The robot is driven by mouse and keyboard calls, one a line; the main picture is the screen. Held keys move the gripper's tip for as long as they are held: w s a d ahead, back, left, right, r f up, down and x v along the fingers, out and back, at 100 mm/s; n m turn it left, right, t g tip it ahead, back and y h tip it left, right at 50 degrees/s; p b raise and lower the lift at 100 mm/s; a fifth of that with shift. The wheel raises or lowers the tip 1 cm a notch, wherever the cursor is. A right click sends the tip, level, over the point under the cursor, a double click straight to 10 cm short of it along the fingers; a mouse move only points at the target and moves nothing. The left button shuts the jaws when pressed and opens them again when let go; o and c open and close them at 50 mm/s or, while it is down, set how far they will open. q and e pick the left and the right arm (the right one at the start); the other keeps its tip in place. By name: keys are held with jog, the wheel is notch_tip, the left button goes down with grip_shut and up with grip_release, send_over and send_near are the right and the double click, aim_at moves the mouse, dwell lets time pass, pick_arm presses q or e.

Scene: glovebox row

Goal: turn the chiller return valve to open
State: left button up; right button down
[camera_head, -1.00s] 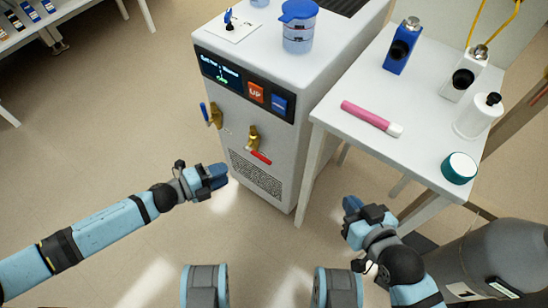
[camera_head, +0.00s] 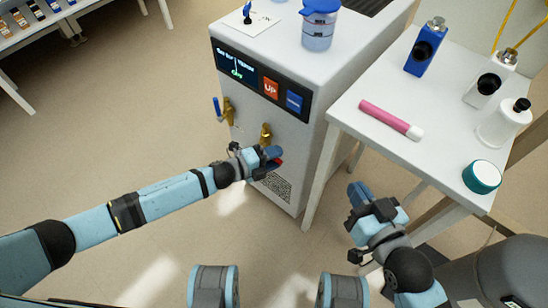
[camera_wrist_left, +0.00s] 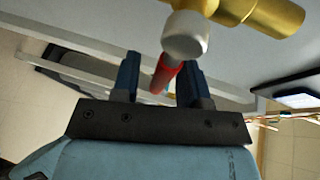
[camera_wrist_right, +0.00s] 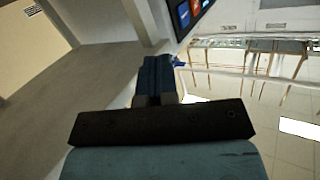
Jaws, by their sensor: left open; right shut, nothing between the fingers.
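The chiller (camera_head: 262,140) has two brass valves on its front. The left valve (camera_head: 228,110) has a blue handle; the right valve (camera_head: 266,132) has a red handle (camera_head: 278,162). I cannot read which one is the return. My left gripper (camera_head: 272,155) is at the red handle and partly hides it in the head view. In the left wrist view the red handle (camera_wrist_left: 167,73) lies between the open fingers (camera_wrist_left: 160,78), below the grey cap (camera_wrist_left: 186,38) and brass body (camera_wrist_left: 265,16). My right gripper (camera_head: 358,194) is shut and empty, below the table's front; it also shows in the right wrist view (camera_wrist_right: 158,72).
A white table (camera_head: 385,95) right of the chiller holds a pink marker (camera_head: 391,120), bottles and a teal-lidded jar (camera_head: 482,177). A blue-lidded container (camera_head: 319,25) stands on the chiller. A grey cylinder (camera_head: 500,270) is at lower right. Floor left of the chiller is clear.

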jog(key=shift+r, duration=0.3)
pick_arm(q)
grip_shut()
jog(key=shift+r, duration=0.1)
pick_arm(e)
jog(key=shift+d+f, duration=0.1)
jog(key=shift+f, duration=0.1)
pick_arm(q)
jog(key=shift+r+n, duration=0.15)
jog(key=shift+n, duration=0.25)
jog(key=shift+w+r+n+h+p, duration=0.1)
jog(key=shift+r+n+h+p, duration=0.55)
jog(key=shift+n, duration=0.45)
jog(key=shift+w+a+r+n+t+h, duration=0.1)
jog(key=shift+a+r+n+t+h, duration=0.2)
jog(key=shift+n, duration=0.35)
jog(key=shift+w+a+r+n+t+h, duration=0.1)
jog(key=shift+r+n+h, duration=0.15)
jog(key=shift+r+n, duration=0.3)
jog(key=shift+n, duration=0.4)
pick_arm(e)
jog(key=f, duration=0.1)
jog(key=f+g, duration=0.1)
jog(key=d+h, duration=0.1)
jog(key=shift+s+f, duration=0.4)
jog(key=shift+w+r, duration=0.1)
jog(key=shift+r, duration=0.15)
